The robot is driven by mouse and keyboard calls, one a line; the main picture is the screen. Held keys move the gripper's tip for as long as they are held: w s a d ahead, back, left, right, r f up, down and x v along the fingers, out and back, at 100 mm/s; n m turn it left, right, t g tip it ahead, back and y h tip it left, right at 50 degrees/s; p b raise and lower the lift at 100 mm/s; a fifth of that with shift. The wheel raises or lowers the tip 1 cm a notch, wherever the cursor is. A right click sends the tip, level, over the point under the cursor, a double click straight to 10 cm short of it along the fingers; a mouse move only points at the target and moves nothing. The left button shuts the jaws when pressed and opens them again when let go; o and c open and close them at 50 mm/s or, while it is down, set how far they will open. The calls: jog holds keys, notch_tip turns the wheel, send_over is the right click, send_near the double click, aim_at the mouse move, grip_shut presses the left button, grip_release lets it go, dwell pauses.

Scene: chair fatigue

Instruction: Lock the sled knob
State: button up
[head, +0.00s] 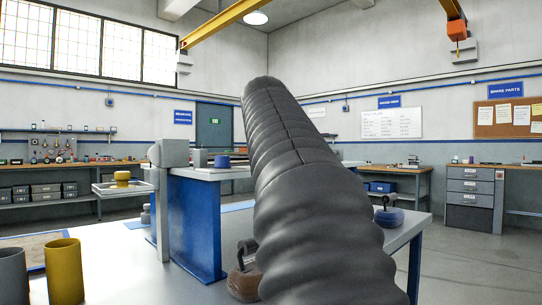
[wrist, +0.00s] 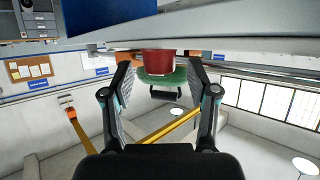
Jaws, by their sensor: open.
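In the wrist view, which is upside down, my gripper (wrist: 160,66) is open, one finger on each side of a red round piece (wrist: 158,62). A green disc (wrist: 160,77) and a black bar (wrist: 166,94) adjoin it; I cannot tell whether this is the sled knob or whether the fingers touch it. In the head view, a yellow knob-like piece (head: 122,178) sits on a small plate beside a grey post, and a blue round piece (head: 222,161) sits on the blue-sided stand. My dark arm fills the middle of the head view and hides my gripper.
A yellow cup (head: 64,272) and a grey cup (head: 12,277) stand at the near left of the grey table (head: 120,262). A reddish-brown weight (head: 243,284) and a blue weight (head: 389,216), both with dark handles, flank my arm. The blue stand (head: 196,222) rises mid-table.

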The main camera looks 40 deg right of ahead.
jog(key=v, duration=1)
jog(key=shift+a, duration=0.1)
